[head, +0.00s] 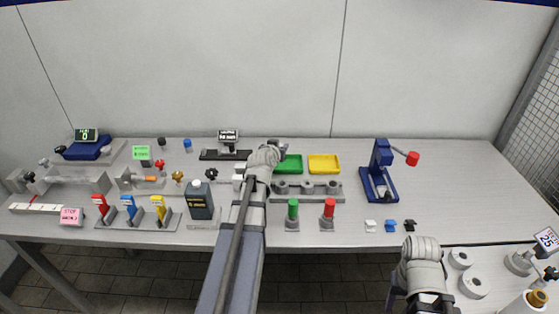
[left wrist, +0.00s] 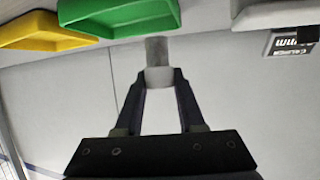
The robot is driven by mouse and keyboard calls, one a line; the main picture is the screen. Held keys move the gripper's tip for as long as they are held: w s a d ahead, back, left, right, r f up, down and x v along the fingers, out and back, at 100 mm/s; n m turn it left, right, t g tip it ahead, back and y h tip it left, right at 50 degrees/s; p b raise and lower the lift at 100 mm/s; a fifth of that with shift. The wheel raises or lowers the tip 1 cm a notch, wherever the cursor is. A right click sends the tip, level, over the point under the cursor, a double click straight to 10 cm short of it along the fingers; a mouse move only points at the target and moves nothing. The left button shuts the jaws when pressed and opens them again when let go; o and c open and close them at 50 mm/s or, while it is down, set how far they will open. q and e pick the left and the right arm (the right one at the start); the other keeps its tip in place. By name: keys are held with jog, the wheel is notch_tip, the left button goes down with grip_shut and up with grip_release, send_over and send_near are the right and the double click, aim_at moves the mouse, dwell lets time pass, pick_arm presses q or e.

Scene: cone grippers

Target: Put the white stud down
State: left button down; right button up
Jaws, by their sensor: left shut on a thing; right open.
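My left gripper (head: 282,147) reaches over the back of the bench, left of the green tray (head: 290,165). In the left wrist view, which looks upside down, its two fingertips (left wrist: 159,80) are shut on the white stud (left wrist: 158,76). A grey shank (left wrist: 157,50) extends from the stud away from the fingers. I cannot tell whether its far end touches anything. My own arm hides the stud in the head view. My right gripper (head: 397,297) shows only partly at the bottom right, below its wrist; it is open, away from the bench objects.
A yellow tray (head: 324,164) stands right of the green one. A grey rail with round posts (head: 307,190) lies in front. A display stand (head: 228,140) is behind left; a blue press (head: 379,178) is right. A dark bottle (head: 200,200) stands left of my arm.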

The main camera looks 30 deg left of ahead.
pick_arm(q)
jog(key=shift+f+b, duration=1.9)
jog(key=shift+b, duration=0.05)
jog(key=shift+r, duration=0.1)
pick_arm(e)
notch_tip(320, 180, down, 4)
jog(key=shift+r, duration=0.2)
jog(key=shift+f, duration=0.1)
pick_arm(q)
jog(key=c, duration=1)
grip_release()
jog(key=o, duration=0.5)
